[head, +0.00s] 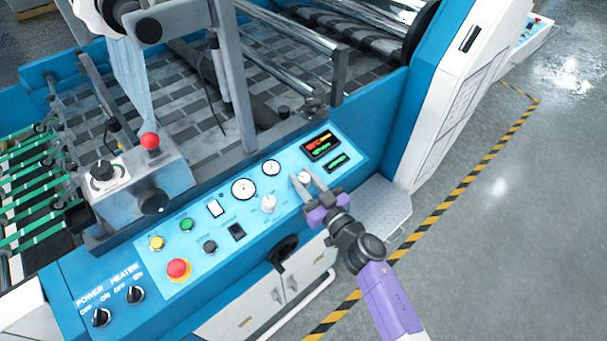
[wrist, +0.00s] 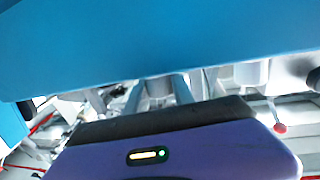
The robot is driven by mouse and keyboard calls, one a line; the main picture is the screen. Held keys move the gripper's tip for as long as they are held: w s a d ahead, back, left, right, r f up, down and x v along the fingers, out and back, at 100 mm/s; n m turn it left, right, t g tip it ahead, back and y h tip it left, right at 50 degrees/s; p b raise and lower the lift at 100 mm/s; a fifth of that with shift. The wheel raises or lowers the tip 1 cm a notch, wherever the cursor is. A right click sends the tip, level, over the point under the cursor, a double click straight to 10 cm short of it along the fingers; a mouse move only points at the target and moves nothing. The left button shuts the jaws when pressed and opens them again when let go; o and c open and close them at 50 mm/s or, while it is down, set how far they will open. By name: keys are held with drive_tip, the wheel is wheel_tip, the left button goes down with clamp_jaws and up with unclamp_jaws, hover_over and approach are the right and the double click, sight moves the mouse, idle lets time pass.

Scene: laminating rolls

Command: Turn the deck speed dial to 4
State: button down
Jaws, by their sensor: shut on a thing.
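My gripper (head: 306,182), purple with grey fingers, reaches the light blue control panel (head: 225,228) from the lower right. Its fingers are shut on a small pale dial (head: 304,176) below the two displays. The fingers hide most of that dial, and its pointer and scale cannot be read. In the wrist view, the gripper (wrist: 160,92) has the pale dial (wrist: 159,87) between its two fingers. A second white dial (head: 268,203) stands to the left on the panel, also in the wrist view (wrist: 251,72). The labels are too small to tell which is deck speed.
Two round gauges (head: 243,189) (head: 271,167) sit above the dials. A red mushroom button (head: 178,269), a yellow button (head: 156,243) and a green button (head: 187,224) are at the panel's left. A black handle (head: 284,252) protrudes below the panel. Floor at right is clear.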

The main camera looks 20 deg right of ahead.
drive_tip(key=n+g+y+p, duration=0.1)
drive_tip(key=n+y, duration=0.1)
drive_tip(key=shift+d+r+y, duration=0.1)
drive_tip(key=shift+y, duration=0.3)
drive_tip(key=shift+d+n+g+y+p, duration=0.1)
drive_tip(key=shift+n+g+y+p, duration=0.3)
drive_tip(key=shift+n+y, duration=0.65)
drive_tip(key=n+y, duration=0.1)
drive_tip(key=n+g+y, duration=0.1)
drive_tip(key=n+g+y+b, duration=0.1)
drive_tip(key=shift+f+y, duration=0.25)
drive_tip(key=shift+n+g+y+b, duration=0.3)
drive_tip(key=shift+n+g+y, duration=0.45)
drive_tip(key=shift+g, duration=0.15)
drive_tip(key=shift+a, duration=0.2)
drive_tip(key=shift+r, duration=0.1)
drive_tip(key=c, duration=1.1)
unclamp_jaws()
